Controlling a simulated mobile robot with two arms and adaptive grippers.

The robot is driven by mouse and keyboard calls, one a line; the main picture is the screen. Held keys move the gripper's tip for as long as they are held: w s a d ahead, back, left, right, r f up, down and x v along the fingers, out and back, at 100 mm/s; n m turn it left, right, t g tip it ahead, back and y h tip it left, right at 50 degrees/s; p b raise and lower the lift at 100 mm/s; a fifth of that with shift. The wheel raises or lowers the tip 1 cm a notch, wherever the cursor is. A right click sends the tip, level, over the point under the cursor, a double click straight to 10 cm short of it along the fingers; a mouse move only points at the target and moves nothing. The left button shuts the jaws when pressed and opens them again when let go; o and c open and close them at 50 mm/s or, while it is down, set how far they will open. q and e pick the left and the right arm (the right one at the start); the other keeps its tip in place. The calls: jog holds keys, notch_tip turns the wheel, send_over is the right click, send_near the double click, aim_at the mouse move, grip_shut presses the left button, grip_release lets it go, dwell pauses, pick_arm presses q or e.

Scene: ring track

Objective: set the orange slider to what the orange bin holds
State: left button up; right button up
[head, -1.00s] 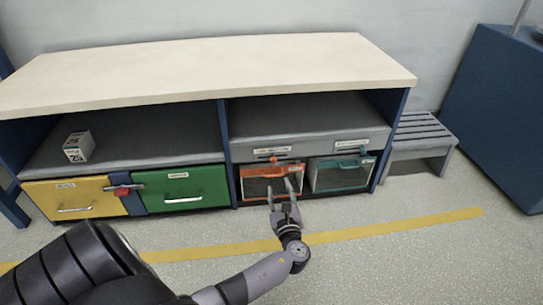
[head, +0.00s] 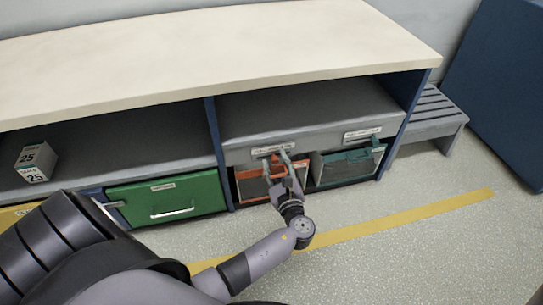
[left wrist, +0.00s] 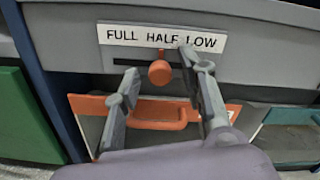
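The orange slider's knob (left wrist: 160,72) sits in a dark slot under the label "FULL HALF LOW" (left wrist: 161,38), at about the word HALF. My left gripper (head: 275,159) is open in front of it, with one finger on each side of the knob in the left wrist view (left wrist: 160,78); I cannot tell whether either finger touches it. One fingertip overlaps the label near LOW. The orange bin (head: 247,187) is below, with its orange handle (left wrist: 158,122) between the fingers. Its front panel looks grey, and I cannot tell its contents. My right gripper is not in view.
A teal bin (head: 349,165) with its own label stands to the right and a green drawer (head: 166,194) to the left. A box marked 25 (head: 36,161) stands on the left shelf. A slatted bench (head: 432,113) is beyond the cabinet's right end.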

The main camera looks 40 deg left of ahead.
pick_arm(q)
jog(key=shift+c, duration=0.3)
grip_shut()
dwell(0.3)
dwell(0.4)
